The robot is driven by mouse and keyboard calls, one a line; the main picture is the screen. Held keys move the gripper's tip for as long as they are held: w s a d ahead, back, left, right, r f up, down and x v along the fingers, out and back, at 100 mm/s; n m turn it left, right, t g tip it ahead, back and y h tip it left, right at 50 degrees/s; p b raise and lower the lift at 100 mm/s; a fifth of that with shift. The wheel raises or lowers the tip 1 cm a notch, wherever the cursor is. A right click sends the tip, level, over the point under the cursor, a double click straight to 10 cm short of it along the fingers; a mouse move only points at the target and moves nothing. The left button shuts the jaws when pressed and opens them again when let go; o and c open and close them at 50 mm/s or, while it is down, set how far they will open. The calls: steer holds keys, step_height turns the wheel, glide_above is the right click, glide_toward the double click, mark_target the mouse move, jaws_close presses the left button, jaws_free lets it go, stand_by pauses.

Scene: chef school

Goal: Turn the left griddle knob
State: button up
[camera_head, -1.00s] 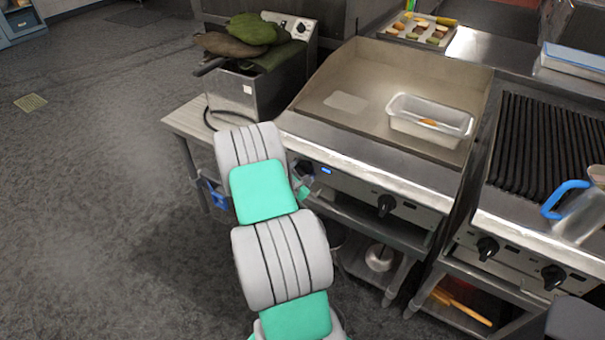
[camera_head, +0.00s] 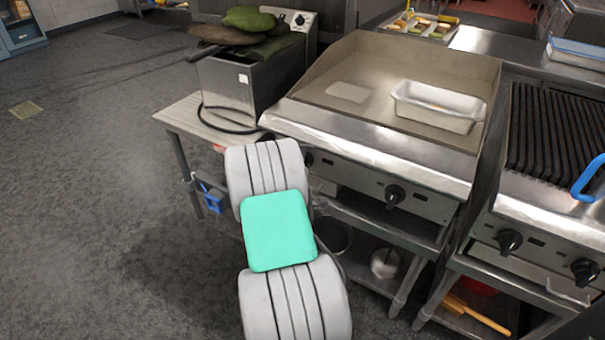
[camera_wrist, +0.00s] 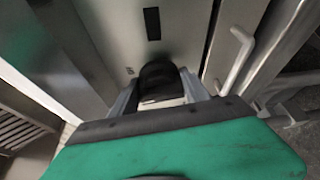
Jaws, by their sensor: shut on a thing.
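The griddle (camera_head: 385,85) has a front panel with two black knobs. The left griddle knob (camera_head: 308,159) is partly hidden behind my arm in the head view. In the wrist view the black knob (camera_wrist: 158,78) sits between the two fingers of my gripper (camera_wrist: 160,92), which is shut on it. The dark indicator slot (camera_wrist: 152,24) on the panel shows no light. My gripper is hidden by my arm in the head view. The right griddle knob (camera_head: 395,194) stands free.
A white tray (camera_head: 437,106) rests on the griddle. A fryer (camera_head: 245,85) with dark green mitts stands on a side table (camera_head: 180,112) to the left. A grill (camera_head: 560,150) with its own knobs is at right. Open floor lies at left.

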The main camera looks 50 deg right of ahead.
steer(key=shift+f+m+b, duration=0.2)
steer(key=shift+m+b, duration=0.4)
steer(key=shift+b, duration=0.4)
steer(key=shift+r, duration=0.1)
steer(key=o, duration=1.4)
steer(key=b+v, duration=0.1)
steer(key=v, duration=0.6)
steer(key=shift+s+a, duration=0.2)
steer(key=shift+a, duration=0.15)
